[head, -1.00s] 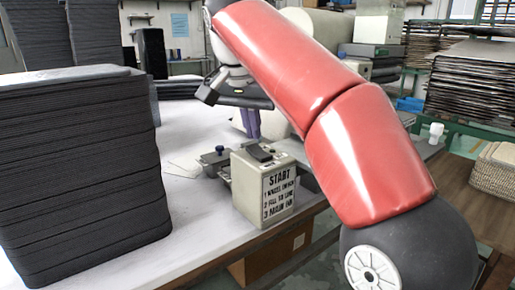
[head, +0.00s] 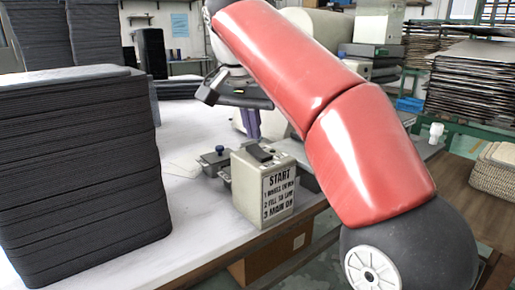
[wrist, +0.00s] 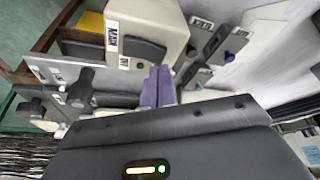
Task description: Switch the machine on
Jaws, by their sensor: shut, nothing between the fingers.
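A cream box (head: 262,187) stands at the table's front edge, with a START card (head: 279,193) listing three numbered lines, the last reading MAIN ON. In the wrist view the box (wrist: 150,22) carries a MAIN label (wrist: 112,36) and a dark rocker switch (wrist: 144,50). My gripper (wrist: 158,72) is shut and empty, its purple fingertips close to the rocker in the picture; I cannot tell whether they touch. In the head view my gripper (head: 251,134) is just behind the box. A grey panel with a black knob (wrist: 80,86) shows at left in the wrist view.
A tall stack of dark trays (head: 80,180) stands at left. The white tabletop (head: 130,265) is clear in front of it.

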